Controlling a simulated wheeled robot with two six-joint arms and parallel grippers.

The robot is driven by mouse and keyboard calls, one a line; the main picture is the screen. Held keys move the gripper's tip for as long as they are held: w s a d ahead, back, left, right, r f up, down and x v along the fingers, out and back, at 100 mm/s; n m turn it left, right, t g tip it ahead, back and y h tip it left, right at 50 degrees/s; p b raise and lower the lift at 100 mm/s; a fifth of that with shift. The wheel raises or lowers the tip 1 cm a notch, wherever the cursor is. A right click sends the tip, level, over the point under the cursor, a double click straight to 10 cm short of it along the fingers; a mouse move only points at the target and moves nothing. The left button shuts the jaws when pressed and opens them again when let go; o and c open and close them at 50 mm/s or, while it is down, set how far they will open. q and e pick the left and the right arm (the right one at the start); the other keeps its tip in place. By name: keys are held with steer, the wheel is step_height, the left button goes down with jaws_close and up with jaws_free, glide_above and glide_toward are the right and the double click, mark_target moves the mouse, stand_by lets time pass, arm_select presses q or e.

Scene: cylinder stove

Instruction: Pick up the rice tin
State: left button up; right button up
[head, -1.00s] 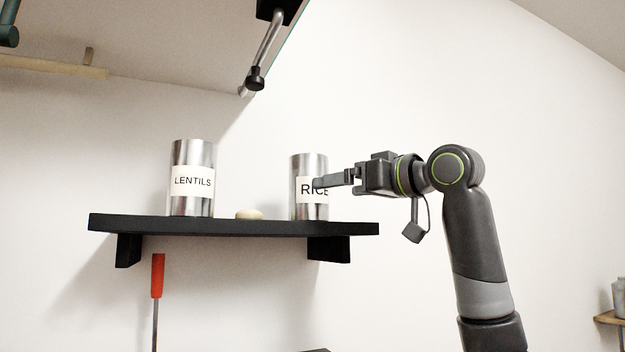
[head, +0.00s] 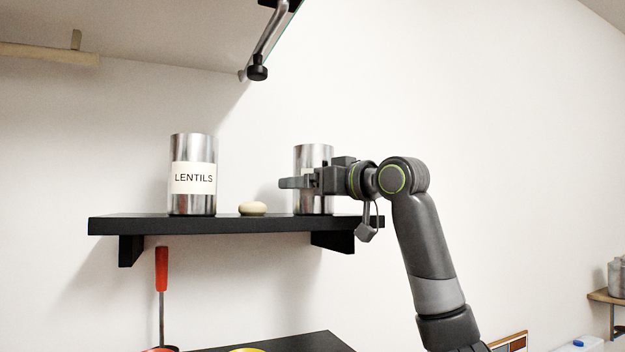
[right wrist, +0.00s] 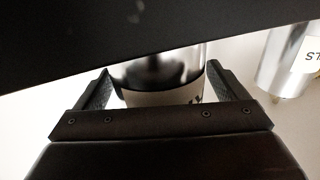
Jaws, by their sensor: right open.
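The rice tin (head: 313,154) is a silver cylinder standing upright at the right part of the black shelf (head: 235,224). My right gripper (head: 290,183) hides most of its label in the head view. In the right wrist view the open fingers (right wrist: 165,90) stand on either side of the tin (right wrist: 160,72), with part of its pale label between them. I cannot tell whether either finger touches it. My left gripper is out of view.
A lentils tin (head: 193,172) stands at the shelf's left, with a pale rounded object (head: 252,208) between the tins. A red-handled utensil (head: 161,268) hangs below. A hood-like overhang (head: 150,40) with a metal bar (head: 270,40) is above.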

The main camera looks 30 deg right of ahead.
steer(key=shift+s+d, duration=0.1)
steer(key=shift+s, duration=0.05)
steer(key=shift+c, duration=1.3)
steer(key=c, duration=1)
steer(key=shift+r, duration=0.1)
steer(key=shift+r+b, duration=0.65)
steer(key=shift+r, duration=4.3)
